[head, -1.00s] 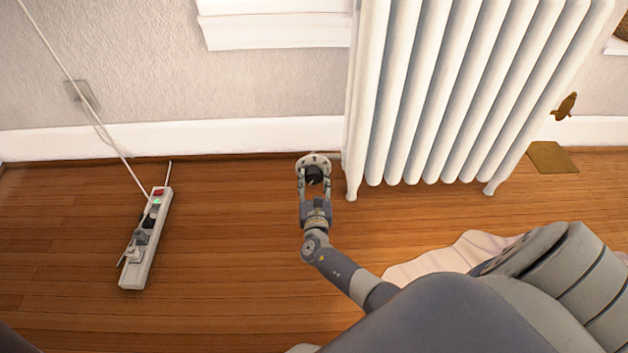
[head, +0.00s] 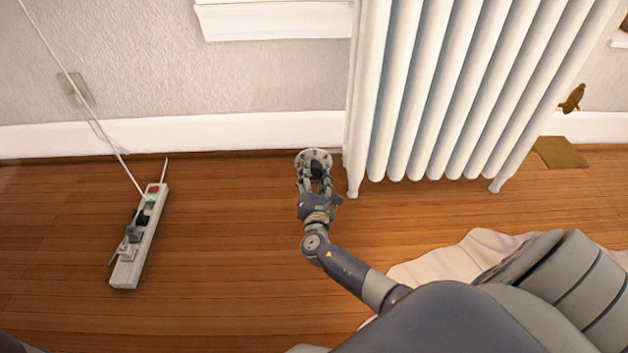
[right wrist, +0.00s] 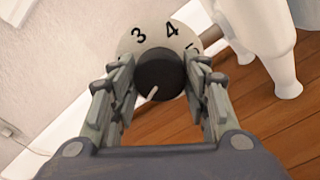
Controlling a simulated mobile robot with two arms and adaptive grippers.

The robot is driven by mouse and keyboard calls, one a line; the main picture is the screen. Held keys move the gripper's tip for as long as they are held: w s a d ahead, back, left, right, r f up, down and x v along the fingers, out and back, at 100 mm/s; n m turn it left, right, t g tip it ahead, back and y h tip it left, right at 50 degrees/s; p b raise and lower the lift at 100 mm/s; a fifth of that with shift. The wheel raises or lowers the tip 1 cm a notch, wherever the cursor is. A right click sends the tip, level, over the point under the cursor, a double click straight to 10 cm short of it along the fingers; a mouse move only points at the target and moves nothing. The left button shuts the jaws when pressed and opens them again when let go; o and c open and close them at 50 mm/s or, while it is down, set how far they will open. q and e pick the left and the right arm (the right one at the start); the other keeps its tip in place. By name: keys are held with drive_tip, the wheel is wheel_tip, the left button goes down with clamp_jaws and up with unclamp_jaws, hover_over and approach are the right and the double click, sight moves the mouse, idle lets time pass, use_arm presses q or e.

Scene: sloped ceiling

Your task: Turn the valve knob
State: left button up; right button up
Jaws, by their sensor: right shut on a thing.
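The valve knob (right wrist: 160,75) is a dark round knob with a white pointer line, set on a pale dial (right wrist: 160,33) marked with numbers such as 3 and 4. The pointer slants toward the lower left in the right wrist view. In the head view the knob (head: 317,169) and dial (head: 314,156) are beside the radiator's left foot. My right gripper (head: 315,178) has its fingers on both sides of the knob and is shut on it; the fingers also show in the right wrist view (right wrist: 160,92). My left gripper is not in view.
A white radiator (head: 440,90) stands right of the dial by the wall. A power strip (head: 140,235) with plugs and a cord lies on the wooden floor at the left. A pale cloth (head: 440,262) lies near my arm. The floor between strip and gripper is clear.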

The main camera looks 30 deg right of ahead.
drive_tip(key=shift+d+m+b, duration=0.1)
drive_tip(key=shift+m+b, duration=0.65)
drive_tip(key=shift+m, duration=0.85)
drive_tip(key=shift+r, duration=0.1)
drive_tip(key=o, duration=1.1)
wheel_tip(320, 180, up, 10)
